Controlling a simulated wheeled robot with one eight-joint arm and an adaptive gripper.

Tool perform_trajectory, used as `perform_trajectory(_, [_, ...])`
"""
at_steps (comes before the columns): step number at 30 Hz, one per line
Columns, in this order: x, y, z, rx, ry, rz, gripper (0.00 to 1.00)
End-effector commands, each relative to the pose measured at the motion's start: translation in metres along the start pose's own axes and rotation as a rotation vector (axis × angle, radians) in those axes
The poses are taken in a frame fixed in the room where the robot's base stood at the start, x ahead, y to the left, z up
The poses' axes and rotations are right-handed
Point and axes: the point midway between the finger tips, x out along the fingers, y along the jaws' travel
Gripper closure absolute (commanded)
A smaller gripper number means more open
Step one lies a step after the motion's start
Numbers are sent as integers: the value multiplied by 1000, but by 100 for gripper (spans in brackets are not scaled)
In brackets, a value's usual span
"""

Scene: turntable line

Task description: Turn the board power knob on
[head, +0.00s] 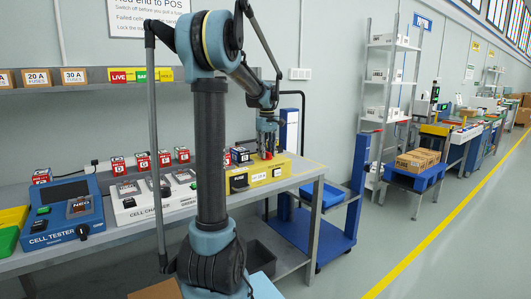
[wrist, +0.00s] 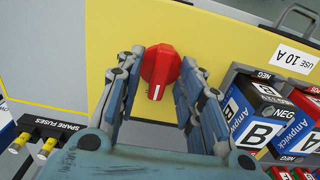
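The red power knob (wrist: 160,66) sits on the yellow face of the board (wrist: 225,35) in the wrist view. A white mark shows at its lower end. My gripper (wrist: 162,62) is open, with one finger on each side of the knob. A narrow gap seems to show on each side, and I cannot tell whether a finger touches. In the head view my gripper (head: 267,147) points down at the yellow board (head: 283,172) at the bench's right end. The knob is mostly hidden there by the fingers.
Battery blocks (wrist: 255,112) stand close to the right finger, and spare fuses (wrist: 45,147) are at lower left. A "USE 10 A" label (wrist: 295,57) is at upper right. In the head view, the white cell charger (head: 150,205) and blue cell tester (head: 62,215) stand left along the bench.

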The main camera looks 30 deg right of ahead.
Motion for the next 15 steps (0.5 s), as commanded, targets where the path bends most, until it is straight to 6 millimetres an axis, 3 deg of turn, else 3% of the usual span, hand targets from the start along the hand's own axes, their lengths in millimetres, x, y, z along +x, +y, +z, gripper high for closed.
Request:
perform_trajectory(4, [0, 0, 0, 0, 0, 0, 68])
perform_trajectory(8, [0, 0, 0, 0, 0, 0, 98])
perform_trajectory(9, [0, 0, 0, 0, 0, 0, 100])
perform_trajectory(15, [0, 0, 0, 1, 0, 0, 100])
